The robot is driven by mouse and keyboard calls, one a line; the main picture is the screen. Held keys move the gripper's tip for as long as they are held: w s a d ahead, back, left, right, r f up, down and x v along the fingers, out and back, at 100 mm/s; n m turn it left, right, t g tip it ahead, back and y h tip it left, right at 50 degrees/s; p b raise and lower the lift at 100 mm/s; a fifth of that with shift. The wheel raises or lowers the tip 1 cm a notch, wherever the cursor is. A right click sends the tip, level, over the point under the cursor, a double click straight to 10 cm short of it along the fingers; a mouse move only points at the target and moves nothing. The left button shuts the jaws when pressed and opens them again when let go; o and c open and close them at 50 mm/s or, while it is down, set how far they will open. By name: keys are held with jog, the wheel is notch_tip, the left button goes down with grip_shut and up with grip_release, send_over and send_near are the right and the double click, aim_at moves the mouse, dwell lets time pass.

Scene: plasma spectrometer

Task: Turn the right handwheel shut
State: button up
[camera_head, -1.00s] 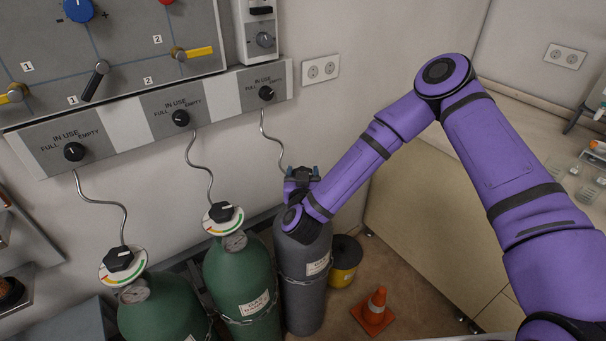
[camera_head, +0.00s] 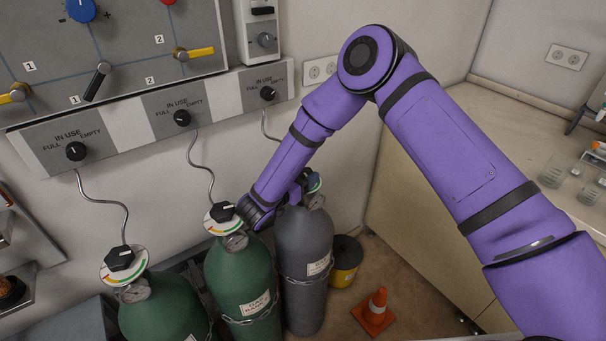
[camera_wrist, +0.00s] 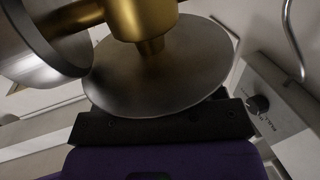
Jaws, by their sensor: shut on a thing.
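The right handwheel sits on top of the grey gas cylinder (camera_head: 303,245). It is mostly hidden behind my arm and gripper in the head view; part of its round dial plate (camera_head: 314,182) shows. In the wrist view the grey underside of that dial plate (camera_wrist: 155,85) and the brass valve stem (camera_wrist: 145,20) fill the upper part. My gripper (camera_head: 300,186) is at the cylinder top, reaching in from the left side. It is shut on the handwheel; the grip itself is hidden. In the wrist view its dark body (camera_wrist: 160,122) lies close behind the plate.
Two green cylinders with black handwheels (camera_head: 222,211) (camera_head: 121,258) stand to the left, the nearer one close to my wrist. A panel with gauge knobs (camera_head: 182,118) is on the wall behind.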

dwell(0.5)
jog(key=o, duration=0.9)
jog(key=shift+r, duration=0.25)
notch_tip(320, 180, up, 3)
jog(key=shift+r, duration=0.2)
jog(key=s+d, duration=0.1)
jog(key=s, duration=0.4)
jog(key=s+d, duration=0.2)
jog(key=s, duration=0.3)
jog(key=s+d+r, duration=0.1)
jog(key=s, duration=0.4)
jog(key=shift+s+d, duration=0.15)
jog(key=shift+d, duration=0.1)
